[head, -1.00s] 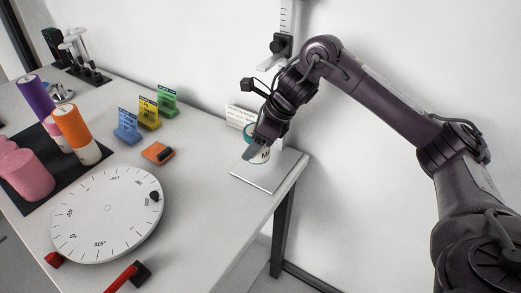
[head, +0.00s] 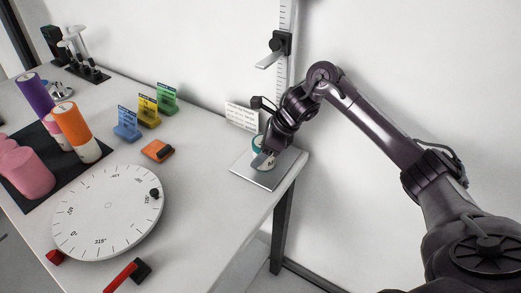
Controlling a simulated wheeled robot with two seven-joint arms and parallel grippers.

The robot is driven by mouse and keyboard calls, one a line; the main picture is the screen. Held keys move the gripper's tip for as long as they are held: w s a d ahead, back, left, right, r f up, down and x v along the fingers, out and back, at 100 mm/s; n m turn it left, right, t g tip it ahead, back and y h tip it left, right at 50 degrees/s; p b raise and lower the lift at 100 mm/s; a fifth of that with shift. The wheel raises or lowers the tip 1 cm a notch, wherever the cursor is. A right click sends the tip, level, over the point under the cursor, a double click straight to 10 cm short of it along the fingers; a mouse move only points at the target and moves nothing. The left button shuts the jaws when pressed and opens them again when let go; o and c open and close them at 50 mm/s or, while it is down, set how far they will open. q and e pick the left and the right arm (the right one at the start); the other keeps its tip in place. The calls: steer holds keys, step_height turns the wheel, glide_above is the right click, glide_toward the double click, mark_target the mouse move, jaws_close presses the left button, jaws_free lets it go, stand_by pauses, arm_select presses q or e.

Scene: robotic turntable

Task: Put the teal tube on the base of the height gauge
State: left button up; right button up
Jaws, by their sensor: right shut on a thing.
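The teal tube (head: 257,141) shows as a teal band over a white lower part, partly hidden by my right gripper. It stands on or just above the base of the height gauge (head: 254,179), a light metal plate at the table's right corner; I cannot tell if it touches. My right gripper (head: 263,160) is shut on the tube. The gauge's scale column (head: 284,73) rises behind, with a dark slider and a jaw (head: 269,59) well above the gripper. My left gripper is not in view.
A white dial turntable (head: 108,215) lies at the front left. Blue, yellow and green card holders (head: 147,112) stand at the back. A white card (head: 241,116) stands behind the base.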

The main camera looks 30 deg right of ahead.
steer(key=o, duration=1.1)
steer(key=shift+c, duration=0.2)
steer(key=shift+r, duration=0.1)
steer(key=v, duration=0.7)
steer(key=shift+s+r+p, duration=0.1)
steer(key=shift+r+p, duration=0.05)
steer(key=shift+p, duration=0.15)
steer(key=shift+d, duration=0.1)
